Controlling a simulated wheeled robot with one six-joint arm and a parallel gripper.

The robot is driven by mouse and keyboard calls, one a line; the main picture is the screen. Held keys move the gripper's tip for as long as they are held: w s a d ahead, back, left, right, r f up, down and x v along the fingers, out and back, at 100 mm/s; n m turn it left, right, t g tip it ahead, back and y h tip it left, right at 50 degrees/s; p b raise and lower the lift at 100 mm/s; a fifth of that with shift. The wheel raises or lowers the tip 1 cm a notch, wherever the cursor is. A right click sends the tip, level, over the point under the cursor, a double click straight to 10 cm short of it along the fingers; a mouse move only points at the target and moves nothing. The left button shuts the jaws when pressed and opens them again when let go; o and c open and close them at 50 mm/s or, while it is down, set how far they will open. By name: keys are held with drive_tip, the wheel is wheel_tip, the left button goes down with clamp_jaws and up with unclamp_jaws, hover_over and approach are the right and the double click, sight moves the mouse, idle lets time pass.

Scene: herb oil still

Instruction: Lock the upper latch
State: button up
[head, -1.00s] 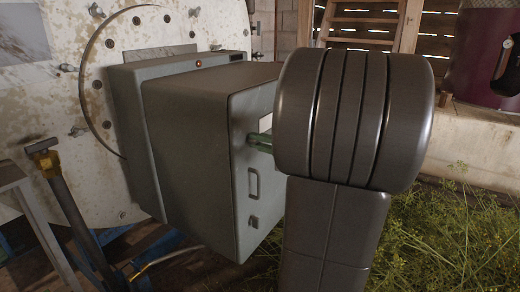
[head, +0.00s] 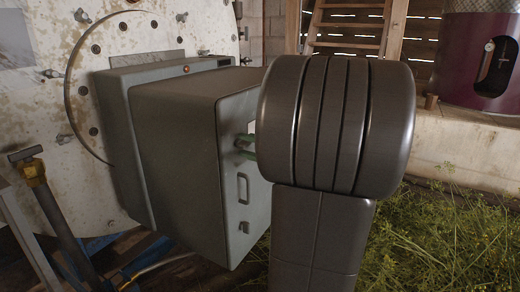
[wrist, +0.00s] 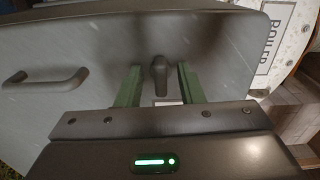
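The upper latch (wrist: 159,74) is a small dark grey knob with a short lever on the grey cabinet door (wrist: 95,50). In the wrist view it stands between the two green fingers of my gripper (wrist: 158,82), with a narrow gap on each side. My gripper is open and its fingers reach to the door around the latch. In the head view the green fingers (head: 245,147) show at the door's upper part, and the latch is hidden behind my arm. A lower latch (head: 244,227) sits under the door handle (head: 243,188).
The door handle also shows at the left of the wrist view (wrist: 46,78). The grey cabinet (head: 170,110) is fixed to a big round rusty plate (head: 60,100). Green herbs (head: 430,235) cover the ground at right. A purple vessel (head: 478,45) stands at the back right.

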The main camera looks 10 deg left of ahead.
drive_tip(key=p+v, duration=0.3)
drive_tip(key=v, duration=1)
drive_tip(key=shift+d, duration=0.3)
drive_tip(key=shift+d, duration=0.1)
idle(0.7)
